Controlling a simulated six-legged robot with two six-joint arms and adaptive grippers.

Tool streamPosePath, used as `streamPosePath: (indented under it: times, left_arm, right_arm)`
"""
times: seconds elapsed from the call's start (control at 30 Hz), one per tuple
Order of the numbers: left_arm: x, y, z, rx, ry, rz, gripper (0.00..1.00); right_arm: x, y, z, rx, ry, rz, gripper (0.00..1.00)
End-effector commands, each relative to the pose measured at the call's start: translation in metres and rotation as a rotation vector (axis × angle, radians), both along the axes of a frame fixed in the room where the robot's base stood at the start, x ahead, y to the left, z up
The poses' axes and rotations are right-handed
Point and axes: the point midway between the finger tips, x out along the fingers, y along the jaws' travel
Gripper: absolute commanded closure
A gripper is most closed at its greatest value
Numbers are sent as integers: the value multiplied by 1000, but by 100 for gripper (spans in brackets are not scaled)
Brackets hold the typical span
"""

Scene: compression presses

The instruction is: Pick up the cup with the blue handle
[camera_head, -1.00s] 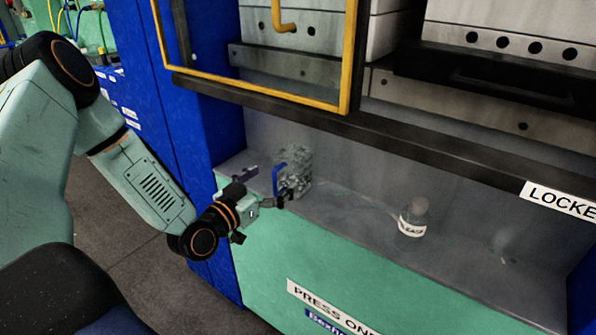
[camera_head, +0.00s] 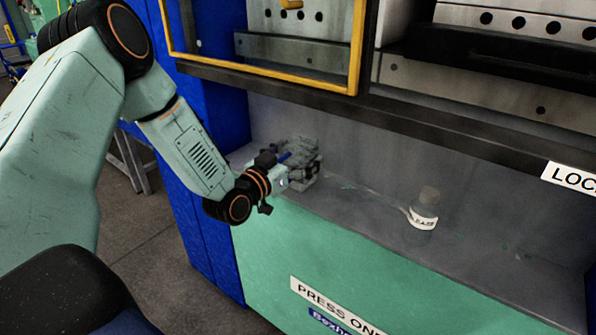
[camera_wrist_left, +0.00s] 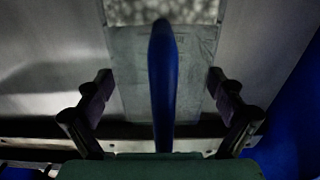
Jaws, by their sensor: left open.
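The cup (camera_head: 309,152) is grey with a rough, crumpled-looking surface and stands on the ledge of the press, at the centre left of the head view. Its blue handle (camera_head: 285,157) is partly hidden by my left gripper (camera_head: 289,173). The gripper is open at the handle side of the cup. In the left wrist view, the blue handle (camera_wrist_left: 163,85) stands upright between the two dark, spread fingers (camera_wrist_left: 160,103), with a gap on each side. The grey cup wall (camera_wrist_left: 199,65) is behind it. My right gripper is out of view.
A dark crossbar (camera_head: 400,135) and yellow-framed guard (camera_head: 270,85) hang above. A blue panel (camera_head: 205,190) closes the left side. The ledge between cup and bottle looks mostly clear.

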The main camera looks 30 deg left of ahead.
Motion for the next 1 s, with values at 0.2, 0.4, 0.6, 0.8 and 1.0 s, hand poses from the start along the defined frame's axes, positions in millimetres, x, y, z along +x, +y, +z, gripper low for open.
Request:
streamPosePath:
  times: [0.2,0.4,0.6,0.8,1.0]
  left_arm:
    - [1,1,0,0,0,1,9]
    - [1,0,0,0,0,1,26]
    - [0,1,0,0,1,1,43]
    - [0,1,0,0,1,2,60]
    - [0,1,0,0,0,1,67]
  right_arm:
    - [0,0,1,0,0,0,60]
    - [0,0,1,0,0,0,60]
    - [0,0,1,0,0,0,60]
    - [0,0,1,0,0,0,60]
    - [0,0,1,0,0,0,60]
